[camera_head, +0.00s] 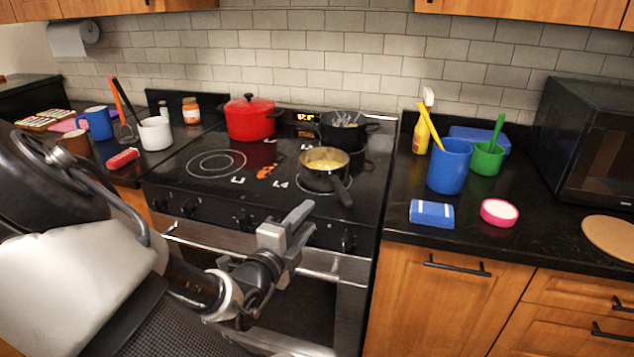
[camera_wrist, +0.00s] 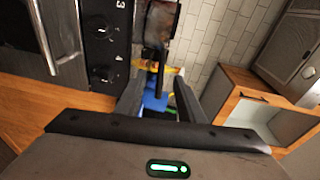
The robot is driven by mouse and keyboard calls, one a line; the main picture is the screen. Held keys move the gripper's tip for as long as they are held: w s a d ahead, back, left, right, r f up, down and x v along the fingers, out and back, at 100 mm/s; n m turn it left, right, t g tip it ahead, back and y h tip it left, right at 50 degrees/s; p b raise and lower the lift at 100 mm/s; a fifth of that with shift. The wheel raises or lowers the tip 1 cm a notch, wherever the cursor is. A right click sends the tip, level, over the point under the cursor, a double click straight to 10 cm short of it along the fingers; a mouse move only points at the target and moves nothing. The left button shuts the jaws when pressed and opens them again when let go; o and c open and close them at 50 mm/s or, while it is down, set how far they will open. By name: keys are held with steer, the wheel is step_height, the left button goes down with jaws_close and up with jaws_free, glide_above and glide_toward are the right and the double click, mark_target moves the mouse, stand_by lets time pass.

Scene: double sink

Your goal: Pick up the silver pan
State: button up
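The pan (camera_head: 324,181) sits on the front right of the black stovetop. It is dark-sided with a lighter metallic rim and yellowish contents, and its dark handle points to the front right. My gripper (camera_head: 289,232) is in front of the stove, nearer the camera than the pan and apart from it. In the wrist view my gripper (camera_wrist: 159,98) has its two fingers apart, with nothing held between them. A dark upright shape (camera_wrist: 160,22) shows beyond the fingers there; I cannot tell whether it is the pan.
A black pot (camera_head: 345,131) stands close behind the pan, and a red lidded pot (camera_head: 250,118) stands at the back left. The right counter holds a blue container (camera_head: 450,168), a green cup (camera_head: 487,160) and a blue sponge (camera_head: 432,213). The stove's front left is clear.

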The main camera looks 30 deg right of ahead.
mark_target(334, 188)
steer(key=b+x, duration=0.1)
steer(key=x, duration=1)
steer(key=shift+w+d, duration=0.1)
steer(key=shift+d, duration=0.3)
steer(key=shift+s+d+r+b+x, duration=0.1)
steer(key=shift+x, duration=0.8)
steer(key=shift+s+d+r+b+x, duration=0.1)
steer(key=shift+x, duration=0.8)
steer(key=shift+s+r+b+x, duration=0.1)
steer(key=shift+x, duration=0.75)
steer(key=shift+c, duration=0.4)
jaws_close()
